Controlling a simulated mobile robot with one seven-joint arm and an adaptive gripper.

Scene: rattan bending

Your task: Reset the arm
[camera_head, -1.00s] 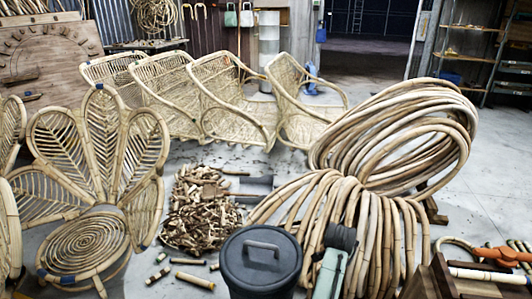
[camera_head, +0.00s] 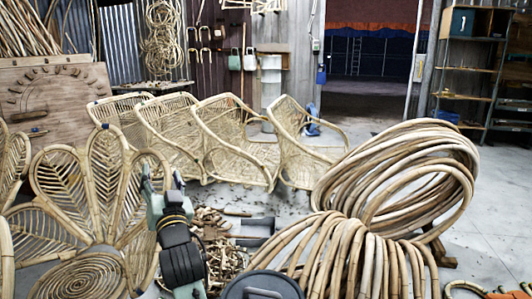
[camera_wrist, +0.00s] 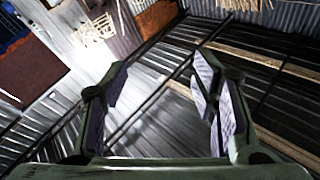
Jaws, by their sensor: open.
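My gripper (camera_wrist: 160,70) is open and empty in the wrist view, its two padded fingers wide apart. Behind the fingers are corrugated metal sheets and beams, and the picture is tilted. No object is between the fingers. In the head view my arm (camera_head: 180,250) rises from the bottom edge left of centre, in front of the peacock-shaped rattan chair (camera_head: 85,200) and the pile of short cane pieces (camera_head: 215,230).
Big coils of rattan (camera_head: 400,180) stand at the right, and a dark lidded bin (camera_head: 262,285) is at the bottom centre. A row of rattan chairs (camera_head: 235,145) stands behind. Bare concrete floor (camera_head: 490,190) shows at the right, with shelves (camera_head: 470,75) beyond.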

